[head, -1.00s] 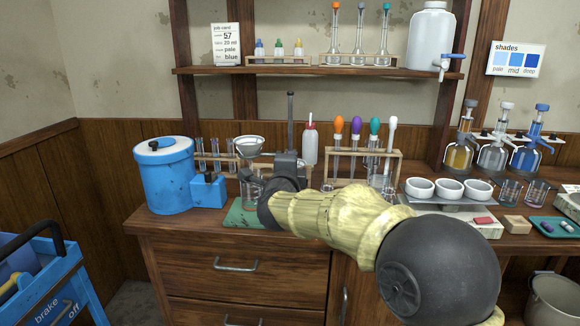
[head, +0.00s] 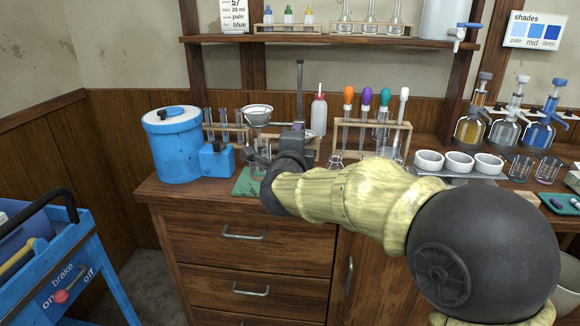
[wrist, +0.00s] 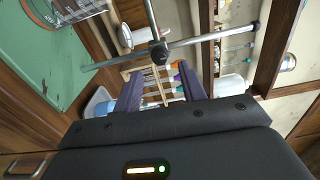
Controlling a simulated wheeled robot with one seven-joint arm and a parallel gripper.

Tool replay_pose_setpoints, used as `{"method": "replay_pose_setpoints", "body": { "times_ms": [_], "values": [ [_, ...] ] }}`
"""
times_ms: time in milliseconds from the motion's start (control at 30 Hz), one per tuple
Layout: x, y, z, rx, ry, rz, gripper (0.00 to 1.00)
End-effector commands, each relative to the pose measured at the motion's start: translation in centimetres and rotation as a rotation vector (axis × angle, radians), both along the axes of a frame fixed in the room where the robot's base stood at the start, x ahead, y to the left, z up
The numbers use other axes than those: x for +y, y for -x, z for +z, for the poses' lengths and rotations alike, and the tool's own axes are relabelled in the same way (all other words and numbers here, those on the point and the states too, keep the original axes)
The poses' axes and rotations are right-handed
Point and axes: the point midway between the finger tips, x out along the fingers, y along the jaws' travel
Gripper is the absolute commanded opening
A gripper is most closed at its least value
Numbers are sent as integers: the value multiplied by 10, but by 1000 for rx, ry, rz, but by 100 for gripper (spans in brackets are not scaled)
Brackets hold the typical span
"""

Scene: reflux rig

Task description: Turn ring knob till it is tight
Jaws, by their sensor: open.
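The ring stand's upright rod (head: 299,88) rises behind my gripper (head: 292,140) on the bench, with a funnel (head: 257,115) to its left. In the wrist view, a dark round knob (wrist: 159,52) sits where the metal rods cross. My gripper (wrist: 160,76) is open, its two dark fingers apart below the knob in the picture. The knob appears in line with the gap between them. I cannot tell whether either finger touches it. In the head view my arm and gripper hide the knob.
A blue tank (head: 172,150) stands left of the stand. A wooden rack (head: 400,128) with colored-top droppers and a wash bottle (head: 319,112) stand close on the right. A blue cart (head: 85,262) is at lower left.

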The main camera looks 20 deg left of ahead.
Motion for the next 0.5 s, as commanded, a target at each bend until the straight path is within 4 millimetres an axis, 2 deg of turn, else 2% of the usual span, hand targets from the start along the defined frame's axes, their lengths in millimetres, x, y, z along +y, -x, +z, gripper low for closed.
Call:
{"method": "replay_pose_setpoints", "body": {
  "times_ms": [500],
  "values": [
    [-24, 100, 0, 0, 1, 2, 41]
  ]
}}
